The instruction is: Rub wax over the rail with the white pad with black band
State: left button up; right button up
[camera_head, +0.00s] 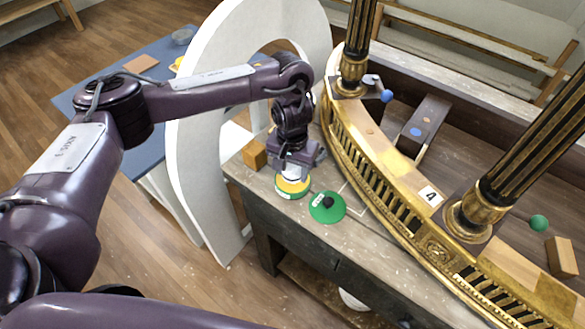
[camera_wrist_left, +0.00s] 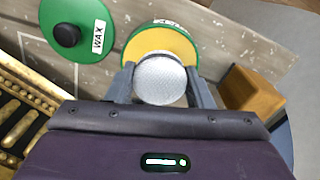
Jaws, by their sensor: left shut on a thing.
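My left gripper (camera_head: 293,160) points down and is shut on the white pad (camera_head: 292,174). The pad also shows in the left wrist view (camera_wrist_left: 160,80) as a round, pale, textured thing between the two fingers. I cannot make out its black band. The pad is over an open green tin with yellow wax (camera_head: 291,187), also seen in the wrist view (camera_wrist_left: 157,39); whether it touches the wax I cannot tell. The green lid (camera_head: 330,210) with a black knob and a WAX label lies beside the tin. The gilt curved rail (camera_head: 392,161) stands to the right. My right gripper is out of view.
A small wooden block (camera_head: 254,154) stands left of the tin on the worn bench (camera_head: 240,172). A white arched panel (camera_head: 195,160) rises at the bench's left. Dark fluted columns with gilt bases (camera_head: 351,72) stand on the console. A label marked 4 (camera_head: 429,195) is on the rail.

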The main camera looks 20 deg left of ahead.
pick_arm(q)
jog(key=shift+f, duration=0.55)
dwell(0.6)
dwell(1.1)
jog(key=shift+s+f, duration=0.1)
dwell(0.9)
jog(key=shift+p, duration=0.3)
jog(key=shift+r+p, duration=0.85)
notch_tip(320, 180, up, 6)
jog(key=p, duration=0.6)
jog(key=shift+f, duration=0.3)
